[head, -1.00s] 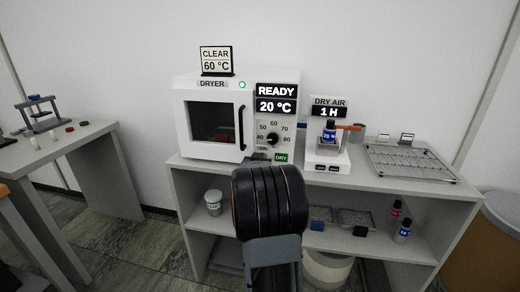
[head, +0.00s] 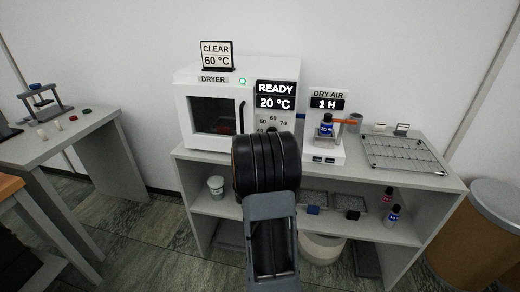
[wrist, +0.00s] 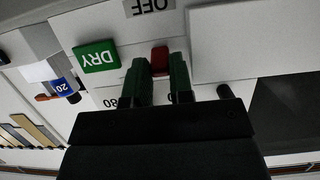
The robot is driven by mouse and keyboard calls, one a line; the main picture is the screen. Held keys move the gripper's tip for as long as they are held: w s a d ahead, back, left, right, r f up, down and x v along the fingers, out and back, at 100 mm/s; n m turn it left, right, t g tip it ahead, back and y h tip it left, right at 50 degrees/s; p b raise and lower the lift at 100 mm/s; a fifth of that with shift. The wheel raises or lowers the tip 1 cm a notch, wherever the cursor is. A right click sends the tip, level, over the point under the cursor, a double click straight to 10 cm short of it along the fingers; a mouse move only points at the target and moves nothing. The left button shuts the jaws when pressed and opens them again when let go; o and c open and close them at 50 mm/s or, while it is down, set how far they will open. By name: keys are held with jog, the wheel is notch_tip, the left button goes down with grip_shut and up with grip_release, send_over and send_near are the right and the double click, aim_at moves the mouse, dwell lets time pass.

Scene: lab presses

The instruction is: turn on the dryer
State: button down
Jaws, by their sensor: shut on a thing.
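The dryer (head: 212,112) is a white box on a shelf unit, its dark-windowed door closed. Its display (head: 276,96) reads READY 20 °C, and a green lamp (head: 242,81) glows. The numbered dial (head: 272,124) is partly hidden by my arm. In the wrist view, seen upside down, a green DRY label (wrist: 96,56) and a grey OFF label (wrist: 150,6) flank a dark red switch piece (wrist: 160,58). My gripper (wrist: 161,66) has its green-looking fingers on both sides of that red piece, shut on it. My arm hides the fingers in the head view.
A dry air unit (head: 325,150) with a blue-labelled bottle (head: 326,125) stands just right of the dryer. A wire rack (head: 402,153) is farther right. The lower shelf holds a jar and small bottles. A table (head: 75,135) stands left and a drum (head: 488,235) right.

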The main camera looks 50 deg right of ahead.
jog(key=shift+f, duration=0.1)
jog(key=c, duration=1.3)
grip_release()
jog(key=shift+s, duration=0.1)
jog(key=shift+s+a+r, duration=0.15)
jog(key=shift+a+r, duration=0.15)
jog(key=shift+a, duration=0.15)
jog(key=p+v, duration=0.1)
jog(key=v, duration=1.1)
jog(key=shift+s+a+r+p, duration=0.1)
jog(key=shift+s+a+p, duration=0.2)
jog(key=shift+p, duration=0.05)
